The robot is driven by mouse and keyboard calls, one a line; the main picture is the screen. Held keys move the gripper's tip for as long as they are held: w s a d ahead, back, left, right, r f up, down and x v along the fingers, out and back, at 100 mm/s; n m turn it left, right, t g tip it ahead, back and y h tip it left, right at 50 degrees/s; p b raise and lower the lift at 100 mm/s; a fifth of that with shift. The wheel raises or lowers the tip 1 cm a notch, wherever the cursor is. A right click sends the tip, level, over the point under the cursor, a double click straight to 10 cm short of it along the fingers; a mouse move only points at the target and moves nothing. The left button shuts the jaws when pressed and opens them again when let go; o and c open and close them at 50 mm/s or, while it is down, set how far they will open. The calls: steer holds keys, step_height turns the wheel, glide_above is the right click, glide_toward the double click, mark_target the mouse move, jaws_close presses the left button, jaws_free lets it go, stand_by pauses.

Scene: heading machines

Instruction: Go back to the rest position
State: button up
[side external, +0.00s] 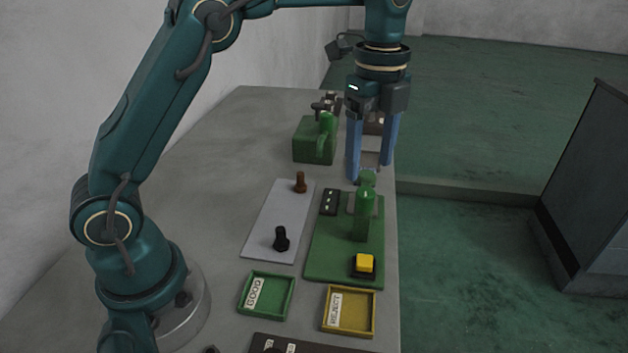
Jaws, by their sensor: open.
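My gripper (370,172) points straight down with its two blue fingers apart. It is empty. In this view its fingertips appear just above and behind the green post (363,215) on the green board (318,258). I cannot tell the exact gap between the fingertips and the post. The board also carries a yellow button (364,263) and a small black block with light dots (330,202).
A grey plate (263,222) holds a brown peg (300,182) and a black peg (281,239). A green tray (266,313) labelled GOOD and a yellow tray (349,333) labelled REJECT lie in front. A green machine (308,145) stands behind. The table's left side is bare.

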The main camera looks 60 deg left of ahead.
steer(key=s+a+r+n+t, duration=0.1)
steer(key=s+r+n+t, duration=0.25)
steer(key=s+r, duration=0.5)
steer(key=s+a+f+n+t, duration=0.1)
steer(key=s+f+n+t, duration=0.1)
steer(key=s+f+n, duration=0.6)
steer(key=shift+s+f+n, duration=0.15)
steer(key=shift+s+n, duration=0.5)
steer(key=shift+n, duration=2.7)
